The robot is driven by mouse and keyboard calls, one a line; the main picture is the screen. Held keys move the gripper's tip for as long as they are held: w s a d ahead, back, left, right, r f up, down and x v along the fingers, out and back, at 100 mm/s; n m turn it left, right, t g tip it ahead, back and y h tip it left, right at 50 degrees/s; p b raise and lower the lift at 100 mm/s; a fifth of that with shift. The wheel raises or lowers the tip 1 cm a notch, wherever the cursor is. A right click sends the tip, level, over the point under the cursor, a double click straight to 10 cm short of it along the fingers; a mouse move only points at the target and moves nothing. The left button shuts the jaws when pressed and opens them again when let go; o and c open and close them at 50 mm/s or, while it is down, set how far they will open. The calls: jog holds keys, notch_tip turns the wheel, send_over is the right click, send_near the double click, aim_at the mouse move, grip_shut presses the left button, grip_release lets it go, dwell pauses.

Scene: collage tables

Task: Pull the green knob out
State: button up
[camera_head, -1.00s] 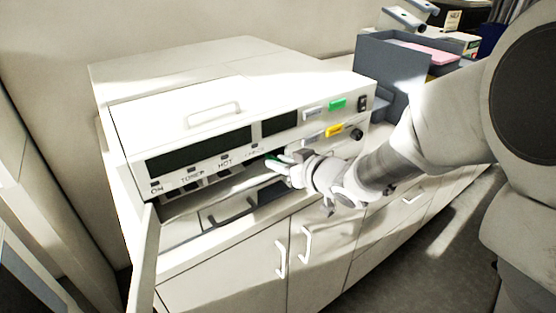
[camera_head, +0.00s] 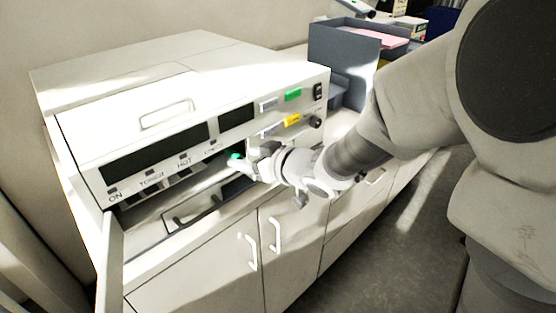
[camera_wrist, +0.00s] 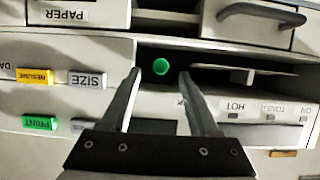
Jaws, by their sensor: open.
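The green knob (camera_wrist: 161,66) shows in the wrist view as a small round disc inside a dark recess of the machine's front. In the head view the green knob (camera_head: 235,156) is a small spot at the end of my gripper (camera_head: 246,163). In the wrist view my gripper (camera_wrist: 158,75) is open, with one dark finger on each side of the knob. A gap shows between the knob and each finger. How deep the fingertips reach past the knob cannot be told.
The white machine (camera_head: 150,75) has a green PRINT button (camera_wrist: 39,123), a yellow button (camera_head: 292,120) and a black dial (camera_head: 316,122). A shelf plate (camera_wrist: 205,66) is beside the knob in the recess. A grey organiser (camera_head: 338,60) stands to the right. Cabinets are below.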

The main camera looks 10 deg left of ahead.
jog(key=shift+w+v, duration=0.2)
jog(key=shift+v, duration=7.4)
jog(key=w+d+r+m+t+h, duration=0.1)
jog(key=d+r+m+t+h, duration=0.15)
jog(key=d+h, duration=0.4)
jog(key=w+d+r+m+t+h, duration=0.1)
jog(key=d+r+m+h, duration=0.2)
jog(key=d, duration=0.6)
jog(key=s+f+m+g, duration=0.2)
jog(key=s+g, duration=0.1)
jog(key=s, duration=0.4)
jog(key=s+f+m+g, duration=0.2)
jog(key=s+f+g, duration=0.1)
jog(key=s, duration=0.5)
jog(key=shift+s+f+g+h, duration=0.3)
jog(key=shift+g+h, duration=0.05)
jog(key=shift+g, duration=0.1)
jog(key=shift+d, duration=0.1)
